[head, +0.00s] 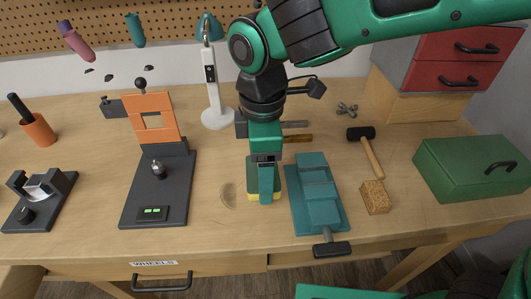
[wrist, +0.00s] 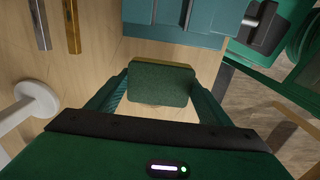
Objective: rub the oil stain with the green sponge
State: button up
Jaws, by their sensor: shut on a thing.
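The green sponge (head: 252,180) has a yellow underside. My gripper (head: 266,192) is shut on it, pointing down. In the wrist view the sponge (wrist: 160,84) sits between my two fingers, with a thin yellow edge at its top. The oil stain (head: 228,195) is a faint brownish ring on the bench, just left of the sponge in the head view. In the wrist view a dull patch of it (wrist: 163,108) shows below the sponge edge. I cannot tell whether the sponge touches the bench.
A teal vise (head: 318,195) stands close on the right of the sponge. A dark stand with an orange frame (head: 155,205) is on the left. A white lamp base (head: 217,118) and metal bars (head: 297,138) lie behind. A cork block (head: 375,198) and hammer (head: 370,155) are farther right.

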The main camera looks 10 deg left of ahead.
jog(key=shift+r, duration=1.75)
